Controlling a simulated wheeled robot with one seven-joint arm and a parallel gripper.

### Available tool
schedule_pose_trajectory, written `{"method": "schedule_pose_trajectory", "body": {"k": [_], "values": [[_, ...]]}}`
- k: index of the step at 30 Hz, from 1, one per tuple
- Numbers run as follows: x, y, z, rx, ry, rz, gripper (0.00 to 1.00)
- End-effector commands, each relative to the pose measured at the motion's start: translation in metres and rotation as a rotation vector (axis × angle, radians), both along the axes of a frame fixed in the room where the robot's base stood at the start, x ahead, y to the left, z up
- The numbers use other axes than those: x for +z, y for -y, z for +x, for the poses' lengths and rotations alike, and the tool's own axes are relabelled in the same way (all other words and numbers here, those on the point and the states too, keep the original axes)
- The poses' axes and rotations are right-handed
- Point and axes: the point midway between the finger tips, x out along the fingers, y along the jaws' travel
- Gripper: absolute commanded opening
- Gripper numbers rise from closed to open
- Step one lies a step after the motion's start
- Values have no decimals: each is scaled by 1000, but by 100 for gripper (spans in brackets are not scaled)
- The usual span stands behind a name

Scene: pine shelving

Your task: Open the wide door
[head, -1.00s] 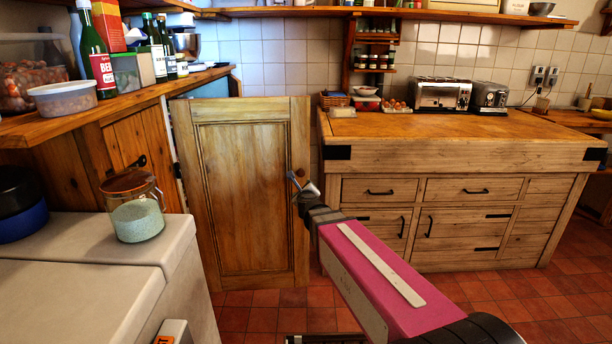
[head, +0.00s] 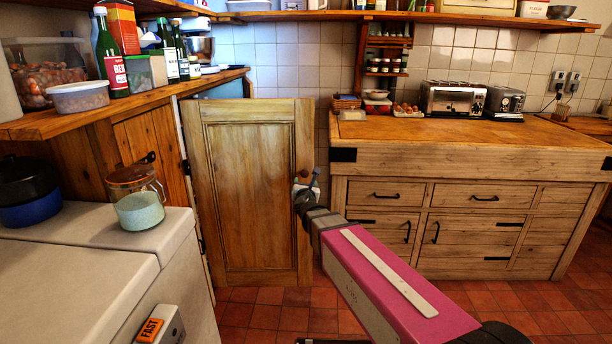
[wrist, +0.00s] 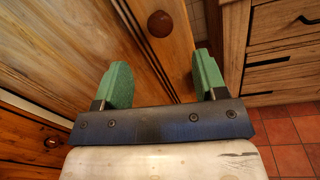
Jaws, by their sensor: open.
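The wide door (head: 248,195) is a pale pine panel door in the head view, beside the wooden counter on the left. A black hinge shows at its left edge, and a round brown knob (wrist: 160,24) sits near its right edge. How far the door stands open is hard to tell. My gripper (head: 306,186) is at the door's right edge, close to the knob, which it partly hides in the head view. In the wrist view my gripper (wrist: 162,66) has its green fingers wide apart with nothing between them. The knob lies beyond the fingertips.
A white appliance (head: 90,265) with a glass jar (head: 138,197) stands at front left. A wooden drawer unit (head: 470,180) stands right of the door. Bottles and tubs crowd the left counter (head: 125,108). Red tiled floor (head: 265,312) shows below the door.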

Motion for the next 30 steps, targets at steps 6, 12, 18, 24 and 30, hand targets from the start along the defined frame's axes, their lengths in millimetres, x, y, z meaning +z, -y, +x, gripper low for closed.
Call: {"method": "schedule_pose_trajectory", "body": {"k": [6,12,18,24,30], "values": [[-1,-2,25,-1,0,-1,65],[-1,-4,60,0,0,-1,65],[0,-6,93,-1,0,-2,65],[0,-6,105,-1,0,-2,65],[0,-6,104,0,-1,-2,65]]}}
